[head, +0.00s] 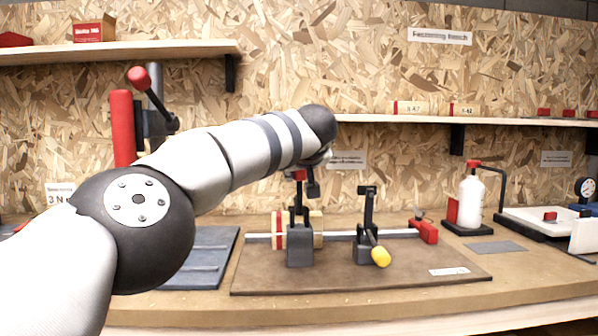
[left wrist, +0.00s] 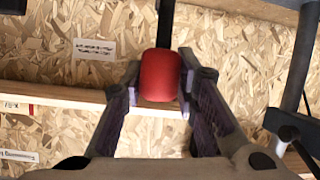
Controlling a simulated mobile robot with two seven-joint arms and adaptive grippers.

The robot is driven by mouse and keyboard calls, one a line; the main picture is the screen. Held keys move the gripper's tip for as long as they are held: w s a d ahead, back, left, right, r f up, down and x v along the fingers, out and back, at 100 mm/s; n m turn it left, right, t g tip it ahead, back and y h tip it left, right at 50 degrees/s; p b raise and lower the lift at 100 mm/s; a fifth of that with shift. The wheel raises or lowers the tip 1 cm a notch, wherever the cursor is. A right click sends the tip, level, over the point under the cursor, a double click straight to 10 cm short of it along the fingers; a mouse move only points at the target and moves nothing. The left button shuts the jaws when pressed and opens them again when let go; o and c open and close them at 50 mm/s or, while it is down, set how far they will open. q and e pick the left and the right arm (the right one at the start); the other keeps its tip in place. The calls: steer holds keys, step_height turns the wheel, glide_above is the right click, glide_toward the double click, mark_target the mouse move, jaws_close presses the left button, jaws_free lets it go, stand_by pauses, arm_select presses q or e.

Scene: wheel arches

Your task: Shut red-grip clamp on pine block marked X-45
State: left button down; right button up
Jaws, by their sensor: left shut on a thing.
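The red-grip clamp (head: 300,248) stands on the brown board, its lever upright. Its red grip (head: 299,175) is at the top and also fills the middle of the left wrist view (left wrist: 160,75). My left gripper (head: 313,172) is shut on this red grip, with one finger on each side (left wrist: 158,85); in the head view my wrist partly hides it. A pine block (head: 277,231) with red bands sits behind the clamp, partly hidden by it; I cannot read its marking. My right gripper is not in view.
A yellow-grip clamp (head: 366,245) stands to the right on the brown board (head: 440,280), its grip low at the front. Marked blocks (head: 410,107) lie on the right shelf (head: 390,119). A white bottle (head: 470,200) stands farther right. A tall red-handled device (head: 124,128) is behind my left arm.

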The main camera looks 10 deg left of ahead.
arm_select(q)
steer(key=shift+w+d+f, duration=0.1)
steer(key=shift+d+f, duration=0.05)
steer(key=shift+f, duration=0.05)
stand_by(0.5)
steer(key=c, duration=1.3)
jaws_free()
steer(key=shift+r, duration=0.15)
steer(key=v, duration=1.2)
steer(key=shift+r, duration=0.1)
